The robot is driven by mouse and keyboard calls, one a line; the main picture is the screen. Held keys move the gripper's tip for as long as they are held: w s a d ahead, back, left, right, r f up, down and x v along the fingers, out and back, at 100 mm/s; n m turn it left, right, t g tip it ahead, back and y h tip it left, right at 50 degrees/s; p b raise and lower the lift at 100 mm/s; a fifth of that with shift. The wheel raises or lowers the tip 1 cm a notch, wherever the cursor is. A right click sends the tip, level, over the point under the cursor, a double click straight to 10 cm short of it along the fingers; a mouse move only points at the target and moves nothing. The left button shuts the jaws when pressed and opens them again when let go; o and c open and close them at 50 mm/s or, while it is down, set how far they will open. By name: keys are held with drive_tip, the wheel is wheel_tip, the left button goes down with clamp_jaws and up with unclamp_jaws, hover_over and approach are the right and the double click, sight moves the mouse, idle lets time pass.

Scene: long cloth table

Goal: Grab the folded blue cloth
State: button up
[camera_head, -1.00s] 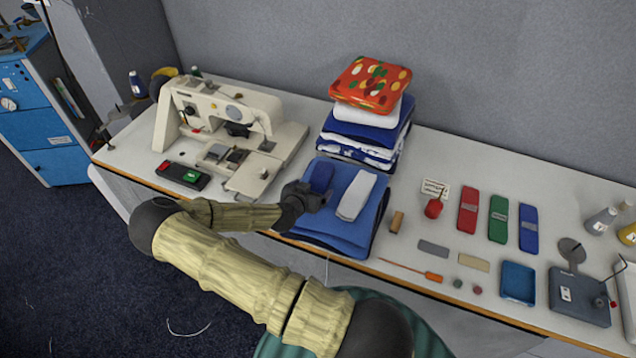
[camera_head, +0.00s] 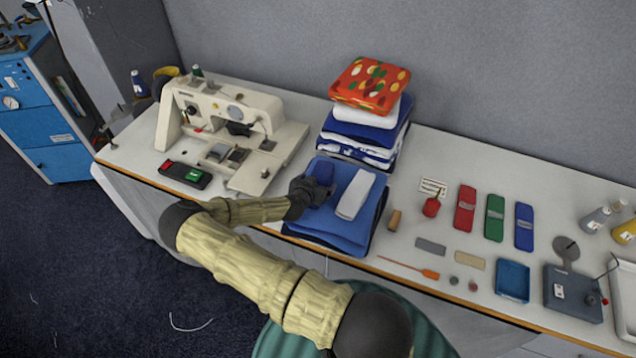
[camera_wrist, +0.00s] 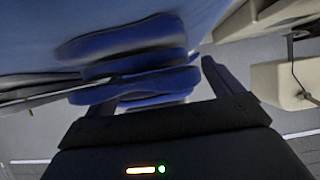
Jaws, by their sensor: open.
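A small folded blue cloth (camera_head: 323,170) lies on a larger folded blue stack (camera_head: 345,228), left of a folded white cloth (camera_head: 354,194). My gripper (camera_head: 314,190) is at the near left end of the small blue cloth and hides part of it. In the wrist view, the folded blue cloth (camera_wrist: 135,85) shows ahead of my gripper (camera_wrist: 155,95), partly between its open fingers. I cannot tell whether the fingers touch it.
A cream sewing machine (camera_head: 215,125) stands left of my gripper. A tall pile of folded cloths (camera_head: 365,130) with an orange patterned one (camera_head: 370,84) on top stands behind. Red, green and blue pieces (camera_head: 495,218) and small tools lie to the right.

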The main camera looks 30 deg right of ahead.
drive_tip(key=shift+c, duration=0.2)
drive_tip(key=c, duration=1.1)
drive_tip(key=shift+r, duration=0.1)
wheel_tip(320, 180, up, 10)
drive_tip(key=b, duration=0.3)
